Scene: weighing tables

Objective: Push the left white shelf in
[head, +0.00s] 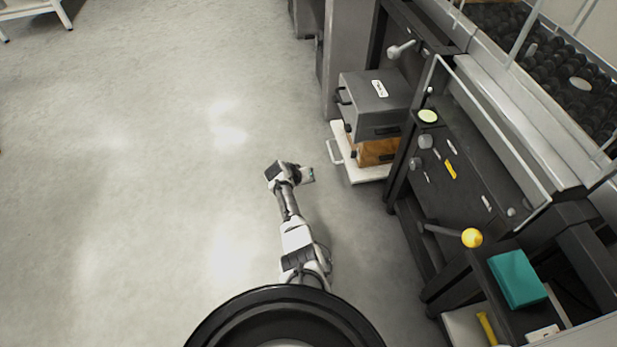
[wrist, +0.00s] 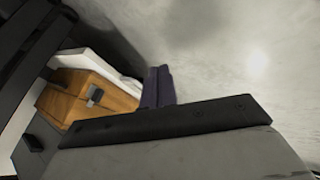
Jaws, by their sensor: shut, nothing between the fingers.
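The left white shelf (head: 366,174) sticks out from under the workbench in the head view, with a pale loop handle (head: 333,152) on its outer edge. A wooden box (head: 377,152) with dark handles stands on it. In the wrist view the white shelf (wrist: 88,57) shows behind the wooden box (wrist: 82,98). My gripper (head: 311,174) is shut and empty, just to the left of the shelf and apart from it in the head view. Its dark fingers (wrist: 159,82) show beside the box in the wrist view.
A grey drawer box (head: 375,104) sits above the wooden box. The dark workbench (head: 440,195) runs down the right, with a yellow ball knob (head: 472,238) and a teal box (head: 516,279). Another white surface (head: 462,328) shows at the lower right. The floor (head: 150,180) at left is clear.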

